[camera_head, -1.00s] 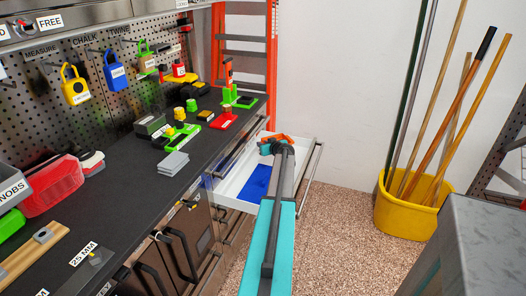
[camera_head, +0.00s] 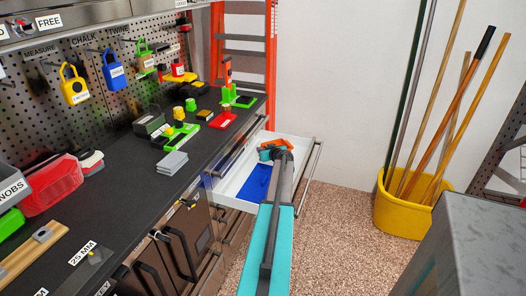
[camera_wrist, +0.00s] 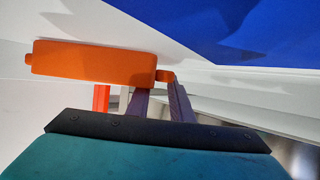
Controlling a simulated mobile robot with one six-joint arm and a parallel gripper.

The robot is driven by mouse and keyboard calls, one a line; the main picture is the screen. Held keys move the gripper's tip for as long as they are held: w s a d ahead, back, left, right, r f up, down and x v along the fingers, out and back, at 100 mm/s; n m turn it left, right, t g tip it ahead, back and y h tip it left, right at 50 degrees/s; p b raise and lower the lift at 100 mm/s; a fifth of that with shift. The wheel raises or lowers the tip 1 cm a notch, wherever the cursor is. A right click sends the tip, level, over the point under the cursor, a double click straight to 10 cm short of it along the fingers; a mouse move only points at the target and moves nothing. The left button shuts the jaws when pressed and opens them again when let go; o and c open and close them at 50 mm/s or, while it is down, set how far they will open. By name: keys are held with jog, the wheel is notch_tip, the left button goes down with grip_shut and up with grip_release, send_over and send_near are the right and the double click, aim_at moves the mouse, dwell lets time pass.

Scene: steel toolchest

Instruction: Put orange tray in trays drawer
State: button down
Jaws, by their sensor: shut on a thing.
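The orange tray (camera_wrist: 95,62) is in my gripper (camera_wrist: 162,90), whose two dark fingers close on its end in the wrist view. In the head view the orange tray (camera_head: 279,143) shows as a small piece over the far part of the open white drawer (camera_head: 226,190), partly hidden by my wrist. My gripper (camera_head: 270,152) is inside the drawer's outline there. A blue tray or panel (camera_head: 258,182) lies on the drawer floor, and its blue surface (camera_wrist: 240,30) fills the upper right of the wrist view. I cannot tell whether the orange tray touches the drawer floor.
The black worktop (camera_head: 110,200) with locks and small parts runs along the left. An orange ladder (camera_head: 272,60) stands behind the drawer. A yellow bucket with poles (camera_head: 400,213) and a grey cabinet (camera_head: 480,245) are at right. The floor between is clear.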

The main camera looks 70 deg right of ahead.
jog(key=shift+f, duration=0.1)
jog(key=c, duration=1.6)
grip_release()
jog(key=shift+o, duration=0.2)
jog(key=shift+s+a+r, duration=0.1)
jog(key=shift+r, duration=0.1)
jog(key=shift+b+v, duration=0.95)
jog(key=shift+v, duration=2.65)
jog(key=shift+r, duration=0.15)
